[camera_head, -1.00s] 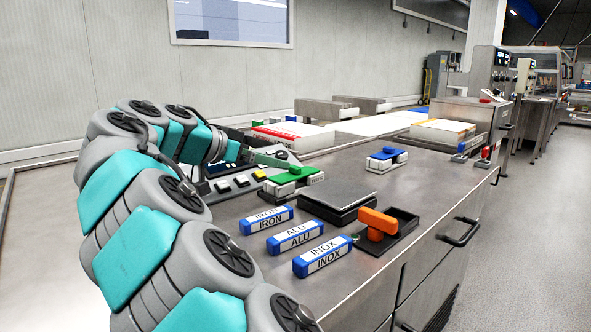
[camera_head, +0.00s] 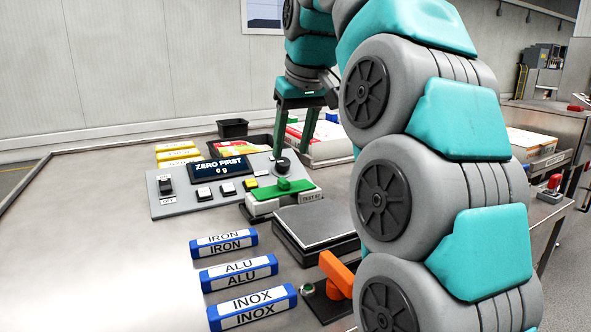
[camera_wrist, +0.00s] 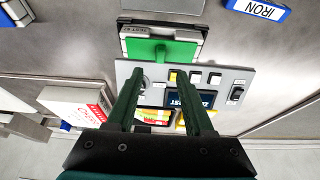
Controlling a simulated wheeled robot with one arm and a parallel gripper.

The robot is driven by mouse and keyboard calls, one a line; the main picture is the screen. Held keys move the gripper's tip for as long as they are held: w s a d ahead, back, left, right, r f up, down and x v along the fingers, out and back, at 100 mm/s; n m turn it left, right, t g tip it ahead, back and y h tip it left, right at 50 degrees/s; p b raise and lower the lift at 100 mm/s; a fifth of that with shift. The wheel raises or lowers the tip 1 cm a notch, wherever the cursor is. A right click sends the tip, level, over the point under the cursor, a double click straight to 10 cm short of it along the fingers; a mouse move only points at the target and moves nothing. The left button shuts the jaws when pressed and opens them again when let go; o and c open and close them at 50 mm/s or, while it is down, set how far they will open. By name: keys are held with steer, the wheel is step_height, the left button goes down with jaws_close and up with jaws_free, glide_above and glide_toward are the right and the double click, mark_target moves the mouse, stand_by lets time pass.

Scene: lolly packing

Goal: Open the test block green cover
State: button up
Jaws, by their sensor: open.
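The test block (camera_head: 258,207) is a pale block with a green cover (camera_head: 295,187) lying flat on its top, beside the control panel. In the wrist view the green cover (camera_wrist: 182,50) shows at the top centre, with a darker green raised part in its middle. My gripper (camera_head: 295,148) is open and empty, pointing down above the back of the panel, behind the cover. In the wrist view my gripper's two dark green fingers (camera_wrist: 159,78) are apart, with the panel between and below them. They do not appear to touch the cover.
The control panel (camera_head: 163,208) has a display reading "ZERO FIRST 0 g". A scale plate (camera_head: 315,222) lies right of the block. IRON (camera_head: 224,244), ALU (camera_head: 239,273) and INOX (camera_head: 252,306) bars lie in front. An orange handle (camera_head: 338,272) stands at front right.

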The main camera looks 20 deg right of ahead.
mark_target(284, 180)
steer(key=shift+b+x, duration=0.5)
steer(key=shift+x, duration=3.45)
steer(key=shift+s, duration=0.1)
steer(key=shift+c, duration=0.2)
jaws_close()
